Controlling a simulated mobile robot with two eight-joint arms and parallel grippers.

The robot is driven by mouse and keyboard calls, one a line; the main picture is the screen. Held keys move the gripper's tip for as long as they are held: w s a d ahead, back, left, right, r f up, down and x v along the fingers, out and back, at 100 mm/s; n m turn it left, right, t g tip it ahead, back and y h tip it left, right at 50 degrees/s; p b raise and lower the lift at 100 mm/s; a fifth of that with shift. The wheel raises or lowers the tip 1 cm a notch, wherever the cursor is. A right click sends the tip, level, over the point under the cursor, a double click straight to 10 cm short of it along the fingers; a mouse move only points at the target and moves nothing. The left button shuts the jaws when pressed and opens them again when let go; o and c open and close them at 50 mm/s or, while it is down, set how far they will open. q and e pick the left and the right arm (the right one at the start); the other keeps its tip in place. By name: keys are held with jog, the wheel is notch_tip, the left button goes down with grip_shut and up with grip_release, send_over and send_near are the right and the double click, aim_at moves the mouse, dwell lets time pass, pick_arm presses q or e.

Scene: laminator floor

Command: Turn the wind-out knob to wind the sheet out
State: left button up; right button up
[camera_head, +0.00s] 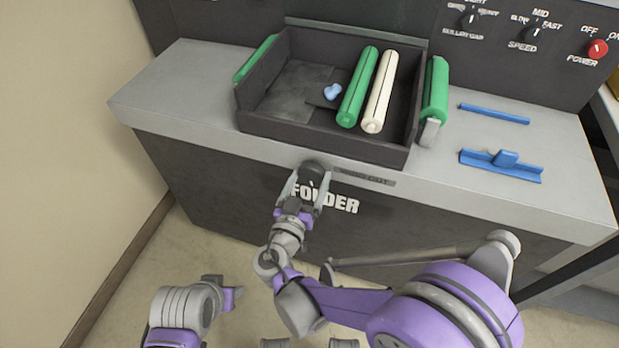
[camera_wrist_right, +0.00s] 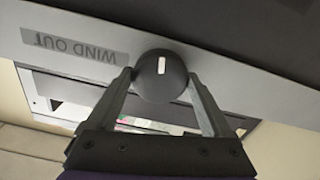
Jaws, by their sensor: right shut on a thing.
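The wind-out knob (camera_head: 312,171) is a dark round knob on the front edge of the counter, below the black tray. In the right wrist view the knob (camera_wrist_right: 161,76) shows a white pointer mark, close to upright in that picture. A grey label reading WIND OUT (camera_wrist_right: 75,45) is beside it. My right gripper (camera_head: 311,180) is shut on the knob, with one finger on each side. It also shows in the right wrist view (camera_wrist_right: 162,85). No sheet can be clearly made out.
The black tray (camera_head: 322,144) holds a green roller (camera_head: 357,87), a cream roller (camera_head: 380,92) and a small blue piece (camera_head: 332,92). Green rollers flank the tray. Blue guides (camera_head: 501,166) lie on the right counter. A panel with a red power knob (camera_head: 597,49) stands behind.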

jog(key=shift+m, duration=0.7)
jog(key=o, duration=1.1)
jog(key=shift+o, duration=0.2)
jog(key=v, duration=1)
jog(key=shift+s+a, duration=0.15)
jog(key=shift+s, duration=0.25)
